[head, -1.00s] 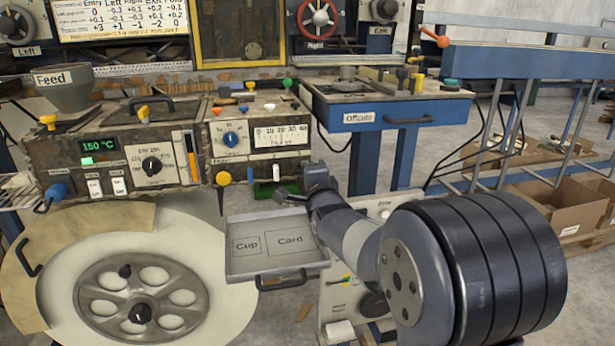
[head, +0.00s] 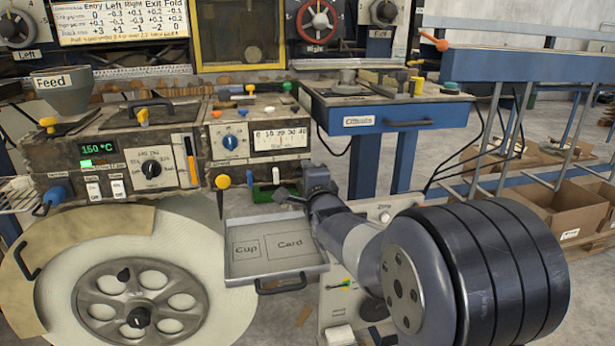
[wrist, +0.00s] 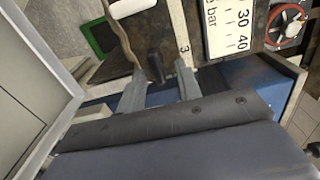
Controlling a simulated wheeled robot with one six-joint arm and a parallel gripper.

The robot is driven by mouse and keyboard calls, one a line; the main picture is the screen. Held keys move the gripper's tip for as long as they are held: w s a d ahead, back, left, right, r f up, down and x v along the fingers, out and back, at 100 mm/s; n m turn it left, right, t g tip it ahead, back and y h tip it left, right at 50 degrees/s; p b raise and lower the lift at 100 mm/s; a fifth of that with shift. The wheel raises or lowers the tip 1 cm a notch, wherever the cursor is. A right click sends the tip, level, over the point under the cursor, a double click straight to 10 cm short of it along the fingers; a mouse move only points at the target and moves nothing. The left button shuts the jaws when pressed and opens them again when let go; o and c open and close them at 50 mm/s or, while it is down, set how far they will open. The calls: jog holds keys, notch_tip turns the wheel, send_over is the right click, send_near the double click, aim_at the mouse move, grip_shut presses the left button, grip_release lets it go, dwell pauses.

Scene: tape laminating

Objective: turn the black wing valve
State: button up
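In the wrist view a small dark upright piece, which looks like the black wing valve (wrist: 157,68), stands between the two grey fingertips of my gripper (wrist: 161,70). The fingers are apart, one on each side of it. I cannot tell whether either finger touches it. In the head view my gripper (head: 284,194) is small and dark, at the right end of the machine's front, just above the open tray. The valve is not clearly visible there, with my gripper and wrist in that area.
The grey tray (head: 233,269) marked Cup and Card juts out just below my gripper. A blue Offcuts table (head: 392,117) stands behind my arm.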

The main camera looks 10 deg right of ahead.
jog(key=shift+s, duration=0.15)
jog(key=s, duration=1)
jog(key=shift+s+p, duration=0.3)
jog(key=shift+p, duration=0.05)
jog(key=w, duration=1)
jog(key=shift+w, duration=0.4)
jog(key=shift+b, duration=0.3)
